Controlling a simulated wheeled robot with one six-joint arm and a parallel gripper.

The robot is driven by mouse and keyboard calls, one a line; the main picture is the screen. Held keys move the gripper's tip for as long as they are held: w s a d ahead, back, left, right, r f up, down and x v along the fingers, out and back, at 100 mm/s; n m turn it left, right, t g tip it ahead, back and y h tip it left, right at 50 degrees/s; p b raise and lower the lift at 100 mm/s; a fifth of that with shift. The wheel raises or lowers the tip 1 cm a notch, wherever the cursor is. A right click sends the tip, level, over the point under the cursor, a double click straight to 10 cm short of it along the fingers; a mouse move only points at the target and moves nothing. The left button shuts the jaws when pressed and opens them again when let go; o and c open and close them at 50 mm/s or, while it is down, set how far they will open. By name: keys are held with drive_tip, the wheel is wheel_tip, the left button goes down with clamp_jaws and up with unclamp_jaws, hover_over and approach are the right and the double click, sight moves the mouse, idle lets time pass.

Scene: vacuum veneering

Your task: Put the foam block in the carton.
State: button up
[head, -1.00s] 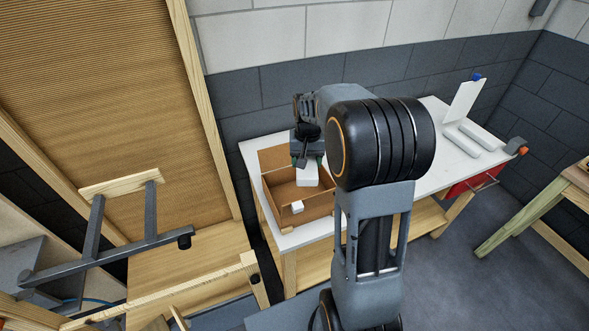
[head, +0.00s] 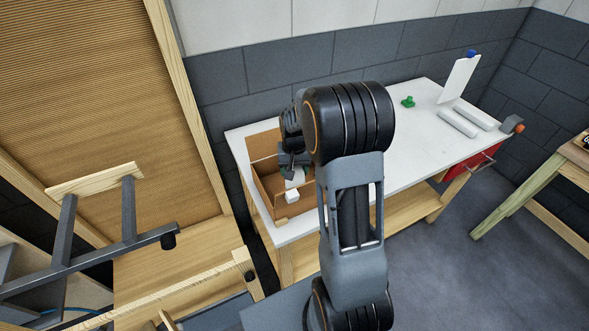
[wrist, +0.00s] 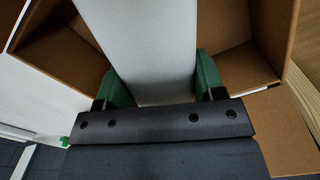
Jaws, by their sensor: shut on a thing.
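The white foam block (wrist: 150,45) is between the green fingers of my gripper (wrist: 157,82) in the wrist view. In the head view part of the block (head: 297,177) shows below my gripper (head: 292,168). My gripper is shut on it. The open brown carton (head: 264,192) stands on the left end of the white bench, and my gripper is down at its opening with the block. In the wrist view the carton's walls (wrist: 275,30) show on both sides of the block. Whether the block touches the carton floor is hidden.
A small white piece (head: 292,196) shows at the carton's front side. A green object (head: 408,102), white rolls (head: 458,124) and a white sheet (head: 459,78) are further right on the white bench (head: 405,150). A wooden frame rack (head: 95,180) stands at left.

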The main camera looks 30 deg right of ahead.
drive_tip(key=shift+f+b, duration=2.35)
drive_tip(key=shift+f, duration=1)
drive_tip(key=shift+f+b, duration=0.45)
drive_tip(key=shift+f, duration=0.15)
drive_tip(key=o, duration=1)
drive_tip(key=shift+r, duration=0.1)
